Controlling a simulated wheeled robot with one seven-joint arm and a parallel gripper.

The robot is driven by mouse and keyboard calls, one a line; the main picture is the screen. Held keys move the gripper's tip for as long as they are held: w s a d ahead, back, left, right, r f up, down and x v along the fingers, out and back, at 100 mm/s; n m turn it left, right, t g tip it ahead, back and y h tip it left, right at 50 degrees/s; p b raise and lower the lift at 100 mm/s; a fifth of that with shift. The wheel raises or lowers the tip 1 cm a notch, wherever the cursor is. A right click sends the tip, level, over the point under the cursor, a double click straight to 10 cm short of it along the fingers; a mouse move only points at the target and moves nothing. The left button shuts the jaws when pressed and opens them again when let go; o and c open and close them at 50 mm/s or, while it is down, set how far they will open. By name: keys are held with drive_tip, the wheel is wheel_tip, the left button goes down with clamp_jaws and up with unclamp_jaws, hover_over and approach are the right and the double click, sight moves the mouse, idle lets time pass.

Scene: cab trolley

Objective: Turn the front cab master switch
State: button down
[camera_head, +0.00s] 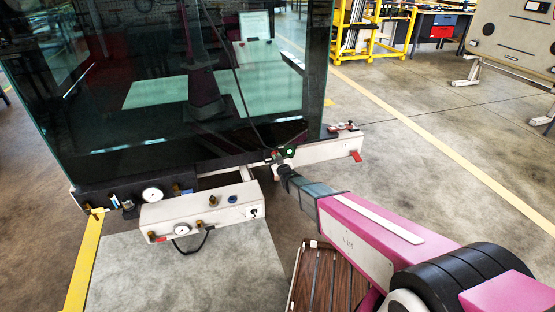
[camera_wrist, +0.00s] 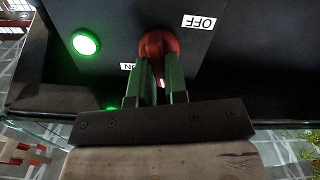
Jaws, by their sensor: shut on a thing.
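The master switch is a red rotary knob (camera_wrist: 156,42) on a dark panel (camera_wrist: 120,25) in the wrist view. My gripper (camera_wrist: 158,66) has its two green fingers closed on the knob's sides. A small white mark shows on the knob between the fingers. An "OFF" label (camera_wrist: 199,21) is at the upper right of the knob. An "ON" label (camera_wrist: 127,66) at the lower left is partly hidden by a finger. In the head view my gripper (camera_head: 278,161) is at the trolley's front edge, below the large glass; the knob is hardly discernible there.
A lit green lamp (camera_wrist: 86,42) is left of the knob. In the head view, a white box with gauges (camera_head: 200,212) projects left of my arm, and a slatted wooden piece (camera_head: 322,280) lies below it. A cable hangs over the glass (camera_head: 150,90). Open floor lies to the right.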

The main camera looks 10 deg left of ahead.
drive_tip(key=shift+s+a+f+n, duration=0.1)
drive_tip(key=shift+f+n, duration=0.05)
drive_tip(key=shift+n, duration=3.55)
drive_tip(key=shift+s+a+f+n, duration=0.1)
drive_tip(key=shift+n, duration=3.6)
drive_tip(key=c, duration=1.1)
unclamp_jaws()
drive_tip(key=shift+c, duration=0.2)
drive_tip(key=v, duration=1)
drive_tip(key=shift+s+d, duration=0.2)
drive_tip(key=shift+s, duration=0.1)
